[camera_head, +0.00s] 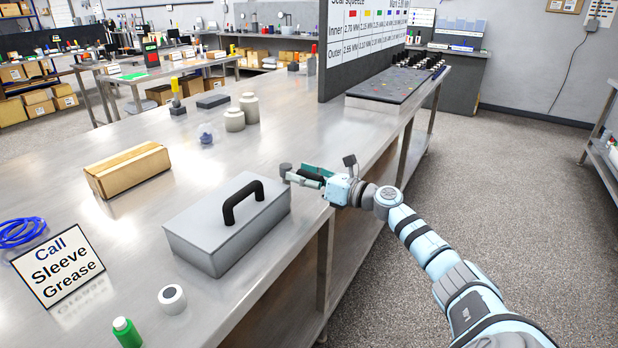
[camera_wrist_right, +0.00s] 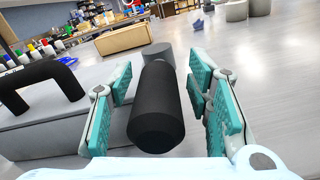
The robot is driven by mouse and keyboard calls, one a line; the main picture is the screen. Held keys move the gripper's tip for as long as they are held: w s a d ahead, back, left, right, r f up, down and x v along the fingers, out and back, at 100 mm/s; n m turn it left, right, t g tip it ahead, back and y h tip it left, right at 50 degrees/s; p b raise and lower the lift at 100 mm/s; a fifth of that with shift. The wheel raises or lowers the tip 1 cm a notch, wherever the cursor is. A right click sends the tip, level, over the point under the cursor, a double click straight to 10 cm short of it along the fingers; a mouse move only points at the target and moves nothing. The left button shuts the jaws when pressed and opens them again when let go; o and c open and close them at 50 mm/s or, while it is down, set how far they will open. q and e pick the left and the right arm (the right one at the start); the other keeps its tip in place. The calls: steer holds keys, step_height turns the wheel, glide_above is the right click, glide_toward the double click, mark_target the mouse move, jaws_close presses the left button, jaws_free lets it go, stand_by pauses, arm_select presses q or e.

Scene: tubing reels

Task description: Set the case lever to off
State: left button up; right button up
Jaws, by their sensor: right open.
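The grey metal case (camera_head: 222,235) with a black arched handle (camera_head: 240,198) sits on the steel table. At its far right corner is a lever with a black cylindrical grip (camera_head: 312,176) and a grey round hub (camera_head: 285,170). My right gripper (camera_head: 308,175) is open at the table's right edge, its green-padded fingers on either side of the black grip. In the right wrist view the grip (camera_wrist_right: 157,105) lies between the spread fingers, with gaps visible on both sides. The grey hub (camera_wrist_right: 158,52) is behind it. No off mark is readable. My left gripper is out of view.
A cardboard box (camera_head: 128,170), two beige jars (camera_head: 240,115) and a small blue item (camera_head: 206,135) stand behind the case. A sign (camera_head: 58,265), a white roll (camera_head: 172,298) and a green bottle (camera_head: 126,331) are nearer. The floor right of the table is clear.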

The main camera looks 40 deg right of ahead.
mark_target(323, 182)
steer(key=v, duration=0.6)
steer(key=shift+r, duration=0.1)
stand_by(0.3)
